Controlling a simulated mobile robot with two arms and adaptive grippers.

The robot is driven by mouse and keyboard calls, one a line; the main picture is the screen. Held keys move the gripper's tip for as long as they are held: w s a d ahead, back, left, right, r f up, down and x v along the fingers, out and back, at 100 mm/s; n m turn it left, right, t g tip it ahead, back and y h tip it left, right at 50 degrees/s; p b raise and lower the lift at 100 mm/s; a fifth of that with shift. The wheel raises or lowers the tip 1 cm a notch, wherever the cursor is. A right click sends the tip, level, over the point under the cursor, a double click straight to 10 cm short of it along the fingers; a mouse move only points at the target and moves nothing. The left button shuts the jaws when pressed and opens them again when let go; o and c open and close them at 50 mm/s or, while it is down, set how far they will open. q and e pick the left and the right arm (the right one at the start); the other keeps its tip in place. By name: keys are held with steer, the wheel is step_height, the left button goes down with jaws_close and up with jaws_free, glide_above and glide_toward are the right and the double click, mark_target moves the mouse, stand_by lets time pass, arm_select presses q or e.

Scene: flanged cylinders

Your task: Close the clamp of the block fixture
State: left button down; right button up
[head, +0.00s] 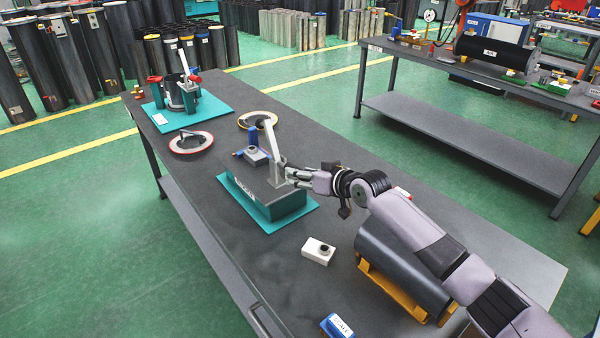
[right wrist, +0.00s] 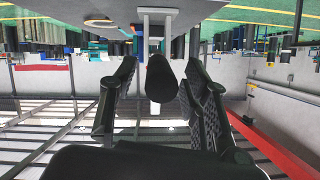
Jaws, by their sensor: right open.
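The block fixture (head: 262,206) is a grey block on a teal plate near the middle of the bench. Its clamp (head: 271,143) has a pale bar standing up, slightly tilted, above a grey bracket on the block. My right gripper (head: 288,178) is close beside the bracket, on its right, with fingers pointing left. In the right wrist view the gripper (right wrist: 160,92) is open, and a dark rounded piece (right wrist: 161,82) shows between its fingers. I cannot tell whether the fingers touch it. My left gripper is not in view.
A second teal fixture (head: 187,92) stands at the far end. Two rings (head: 191,142) lie on the bench. A large dark cylinder (head: 402,270) rests on a yellow cradle below my arm.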

steer(key=shift+w+a+f, duration=0.2)
steer(key=shift+w+a, duration=0.15)
steer(key=shift+w, duration=0.15)
jaws_close()
stand_by(0.3)
